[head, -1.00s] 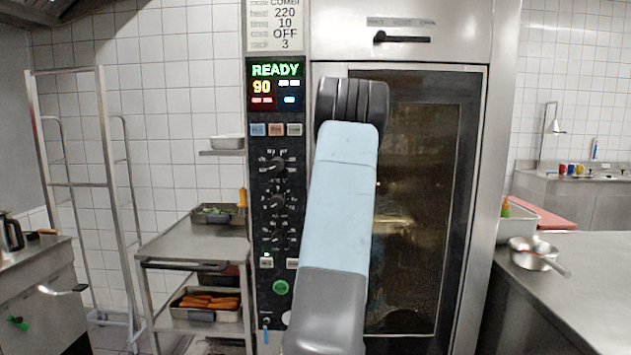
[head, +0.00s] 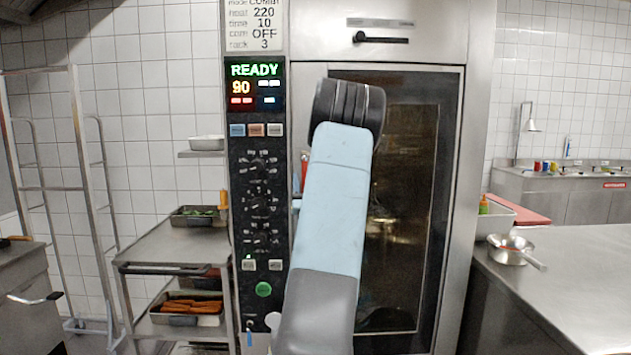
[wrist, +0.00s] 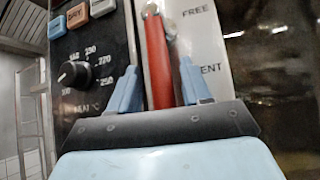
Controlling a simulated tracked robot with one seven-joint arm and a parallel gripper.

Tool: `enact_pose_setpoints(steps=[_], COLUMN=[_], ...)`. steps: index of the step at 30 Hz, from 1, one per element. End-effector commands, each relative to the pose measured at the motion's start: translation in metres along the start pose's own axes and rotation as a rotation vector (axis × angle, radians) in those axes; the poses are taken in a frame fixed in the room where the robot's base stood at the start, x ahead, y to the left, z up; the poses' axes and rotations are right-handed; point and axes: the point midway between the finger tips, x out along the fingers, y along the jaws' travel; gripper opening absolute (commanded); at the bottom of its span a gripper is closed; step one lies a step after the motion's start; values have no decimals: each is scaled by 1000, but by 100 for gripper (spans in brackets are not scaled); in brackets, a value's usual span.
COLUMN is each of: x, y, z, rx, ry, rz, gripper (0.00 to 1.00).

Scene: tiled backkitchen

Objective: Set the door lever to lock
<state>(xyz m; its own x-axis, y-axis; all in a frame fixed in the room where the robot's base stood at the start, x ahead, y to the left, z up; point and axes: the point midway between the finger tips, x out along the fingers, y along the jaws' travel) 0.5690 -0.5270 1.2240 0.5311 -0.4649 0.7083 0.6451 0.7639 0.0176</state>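The door lever, a red bar (wrist: 158,62), stands near upright in the wrist view against a pale plate beside the oven's control panel. The plate reads FREE at upper right and, partly hidden, "ENT" below it. No lock word can be read there. My gripper (wrist: 160,88) has its two blue fingers apart, one on each side of the red bar, with a small gap on the left. Its lower part is hidden by the gripper body. In the head view my arm covers the gripper, and only a sliver of red (head: 304,162) shows left of the arm.
The oven door (head: 412,200) has dark glass. The control panel (head: 258,190) with knobs is left of my arm. A black handle (head: 381,39) is above the door. A trolley (head: 172,245) stands left, a steel counter (head: 570,275) with a pan (head: 510,250) right.

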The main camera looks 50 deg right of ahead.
Motion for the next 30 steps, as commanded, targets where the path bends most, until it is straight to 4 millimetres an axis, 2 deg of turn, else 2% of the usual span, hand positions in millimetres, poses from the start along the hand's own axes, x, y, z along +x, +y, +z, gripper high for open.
enact_pose_setpoints(steps=[8, 11, 21, 30], x=[-9, -22, -88, -114], y=[0, 0, 0, -1], z=[-1, -1, -2, -2], rx=[0, 0, 1, 1], ry=[3, 3, 4, 4], rz=[0, -1, -2, -3], gripper=[48, 48, 48, 48])
